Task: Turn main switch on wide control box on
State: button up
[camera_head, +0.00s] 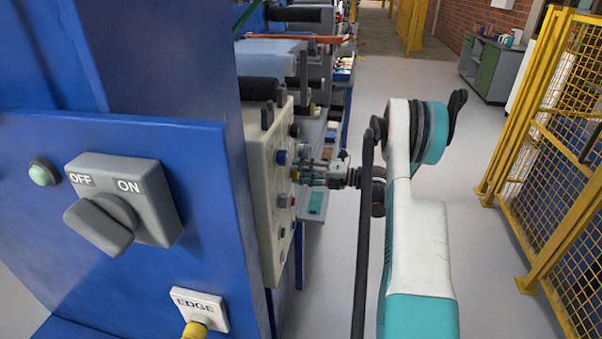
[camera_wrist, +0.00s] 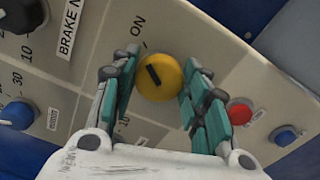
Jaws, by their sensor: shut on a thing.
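The wide control box is a beige panel (camera_head: 262,165) on the side of a blue machine, also filling much of the wrist view (camera_wrist: 215,55). Its yellow round switch (camera_wrist: 170,77) has a black bar, tilted towards the upper left, roughly in line with the ON label (camera_wrist: 138,27). My gripper (camera_wrist: 158,66) has teal fingers on both sides of the yellow switch and is shut on it. In the head view my gripper (camera_head: 318,174) reaches the panel from the right; the switch is mostly hidden there.
A red button (camera_wrist: 239,112) and a blue button (camera_wrist: 285,135) sit right of the fingers. Blue (camera_wrist: 18,115) and black (camera_wrist: 22,14) knobs sit left. A larger grey OFF/ON switch (camera_head: 120,205) is on the nearer blue cabinet. A yellow fence (camera_head: 540,170) stands right, beyond clear floor.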

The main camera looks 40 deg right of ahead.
dwell(0.4)
jog(key=o, duration=1)
jog(key=shift+o, duration=0.2)
jog(key=v, duration=1.2)
